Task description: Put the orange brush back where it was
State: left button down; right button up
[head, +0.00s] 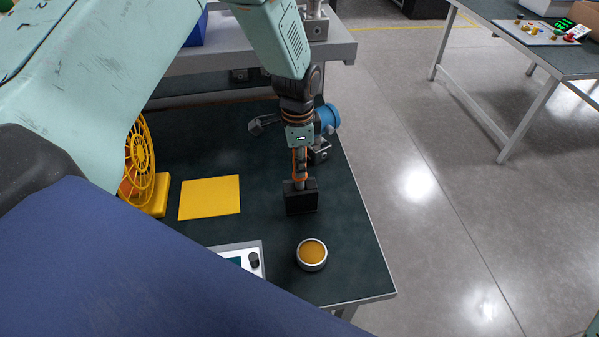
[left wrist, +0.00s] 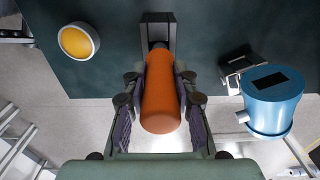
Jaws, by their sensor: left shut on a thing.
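The orange brush (left wrist: 162,95) shows in the left wrist view as a thick orange handle between the two fingers. My left gripper (left wrist: 160,108) is shut on this handle. In the head view my left gripper (head: 299,160) points down over the dark table, and only a thin orange edge of the brush (head: 293,167) shows beside the fingers. A black block (head: 301,198) is directly below the gripper, at the handle's far end. I cannot tell whether it is the brush's head or a separate holder, or whether the handle touches it. My right gripper is not in view.
A round metal tin with amber contents (head: 312,253) stands near the front of the dark table (head: 350,235). A yellow mat (head: 210,197), a yellow fan (head: 140,155) and a white device (head: 240,258) are left. A blue canister (left wrist: 268,101) is close behind the gripper.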

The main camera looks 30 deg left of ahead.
pick_arm(q)
notch_tip(320, 180, down, 4)
jog(key=shift+d+r, duration=0.15)
jog(key=shift+r, duration=0.1)
jog(key=shift+f, duration=0.2)
jog(key=c, duration=1.1)
grip_release()
jog(key=shift+o, duration=0.2)
notch_tip(320, 180, up, 12)
jog(key=shift+s+r, duration=0.1)
jog(key=shift+r, duration=0.15)
